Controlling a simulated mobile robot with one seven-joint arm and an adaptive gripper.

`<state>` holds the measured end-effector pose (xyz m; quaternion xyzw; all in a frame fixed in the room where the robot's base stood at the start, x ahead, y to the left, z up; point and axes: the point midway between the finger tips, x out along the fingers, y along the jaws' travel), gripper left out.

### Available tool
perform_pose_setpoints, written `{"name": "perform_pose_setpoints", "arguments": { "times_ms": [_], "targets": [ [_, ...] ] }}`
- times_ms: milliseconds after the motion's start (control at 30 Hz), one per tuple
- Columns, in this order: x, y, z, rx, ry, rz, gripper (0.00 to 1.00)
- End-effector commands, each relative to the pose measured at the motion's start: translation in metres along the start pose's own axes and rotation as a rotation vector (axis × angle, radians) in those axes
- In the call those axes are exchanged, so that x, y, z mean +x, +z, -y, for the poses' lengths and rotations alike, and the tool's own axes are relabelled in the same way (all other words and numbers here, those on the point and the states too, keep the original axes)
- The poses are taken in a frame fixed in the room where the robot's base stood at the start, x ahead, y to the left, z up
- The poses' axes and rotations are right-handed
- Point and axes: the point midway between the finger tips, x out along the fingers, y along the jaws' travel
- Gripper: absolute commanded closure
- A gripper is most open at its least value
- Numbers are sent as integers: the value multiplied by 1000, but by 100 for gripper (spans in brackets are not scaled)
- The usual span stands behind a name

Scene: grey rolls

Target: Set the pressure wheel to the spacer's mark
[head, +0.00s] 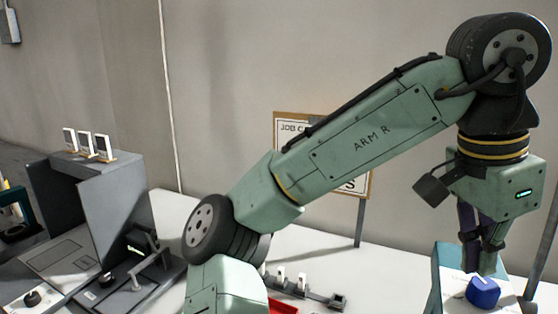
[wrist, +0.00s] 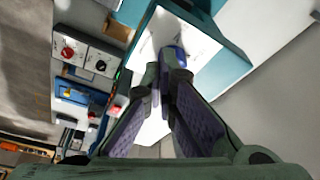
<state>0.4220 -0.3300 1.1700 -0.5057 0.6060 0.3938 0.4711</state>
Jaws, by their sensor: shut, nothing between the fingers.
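A blue knob (head: 483,291), likely the pressure wheel, sits on the white top of a teal-sided box (head: 447,268) at the lower right of the head view. In the wrist view the blue knob (wrist: 180,56) shows partly, just beyond the fingertips, on the white face of the teal box (wrist: 228,62). My gripper (head: 484,268) points down just above the knob; its fingers are shut with nothing between them. In the wrist view its fingertips (wrist: 165,75) are together and hide part of the knob. I cannot tell if they touch it. No mark or spacer can be made out.
A job board (head: 290,122) stands behind my arm, partly hidden. A grey machine with a lever (head: 150,262) and a tall panel (head: 110,205) stands at left. Small white-topped pieces (head: 300,280) stand mid-table.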

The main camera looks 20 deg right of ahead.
Motion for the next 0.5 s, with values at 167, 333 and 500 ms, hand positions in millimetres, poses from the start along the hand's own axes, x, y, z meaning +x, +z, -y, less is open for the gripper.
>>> {"name": "perform_pose_setpoints", "arguments": {
  "times_ms": [167, 333, 500],
  "targets": [
    [-6, -1, 0, -2, -1, -1, 100],
    [-6, -1, 1, -2, -1, -1, 100],
    [-12, -7, 22, -7, -1, -1, 100]
  ]
}}
